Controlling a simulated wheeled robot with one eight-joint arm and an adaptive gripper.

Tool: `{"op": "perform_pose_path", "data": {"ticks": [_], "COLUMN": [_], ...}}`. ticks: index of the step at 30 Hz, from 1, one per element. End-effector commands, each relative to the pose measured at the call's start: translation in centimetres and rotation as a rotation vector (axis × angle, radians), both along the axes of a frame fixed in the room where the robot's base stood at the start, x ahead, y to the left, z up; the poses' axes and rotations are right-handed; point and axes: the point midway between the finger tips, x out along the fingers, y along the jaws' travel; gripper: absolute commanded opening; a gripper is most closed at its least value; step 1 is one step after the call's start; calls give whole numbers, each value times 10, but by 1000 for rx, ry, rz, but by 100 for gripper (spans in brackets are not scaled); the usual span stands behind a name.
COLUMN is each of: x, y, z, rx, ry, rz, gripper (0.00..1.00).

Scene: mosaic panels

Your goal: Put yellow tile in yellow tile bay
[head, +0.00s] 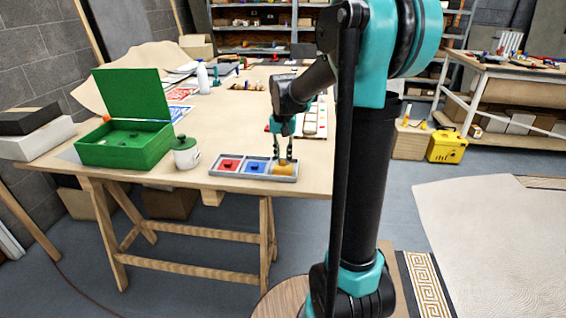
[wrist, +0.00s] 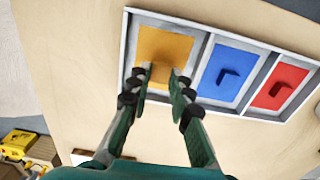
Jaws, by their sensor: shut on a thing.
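A grey tray (head: 242,173) with three bays in a row stands at the table's front edge. The yellow tile (wrist: 168,44) is at the leftmost bay in the wrist view, the right-hand bay in the head view. My gripper (head: 284,160) points down over that bay, its fingers closed on the tile's small raised grip, which also shows in the wrist view (wrist: 160,72). The tile appears within the bay's walls; I cannot tell whether it rests on the floor. A blue tile (wrist: 229,72) and a red tile (wrist: 281,86) lie in the other bays.
A green open box (head: 125,145) and a lidded green-and-white jar (head: 186,153) stand left of the tray. A white bottle (head: 202,77) is farther back. A pale tray of pieces (head: 315,122) lies behind my gripper.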

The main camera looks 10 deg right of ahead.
Motion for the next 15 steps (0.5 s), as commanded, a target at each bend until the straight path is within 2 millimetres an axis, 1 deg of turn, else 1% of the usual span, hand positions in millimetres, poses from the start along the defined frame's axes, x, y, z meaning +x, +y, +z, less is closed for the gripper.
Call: {"op": "perform_pose_path", "data": {"ticks": [1,4,15], "x": [0,0,0], "y": [0,0,0], "z": [-8,-18,-22], "rx": [0,0,0], "ry": [0,0,0], "rz": [0,0,0], "gripper": [4,4,4]}}
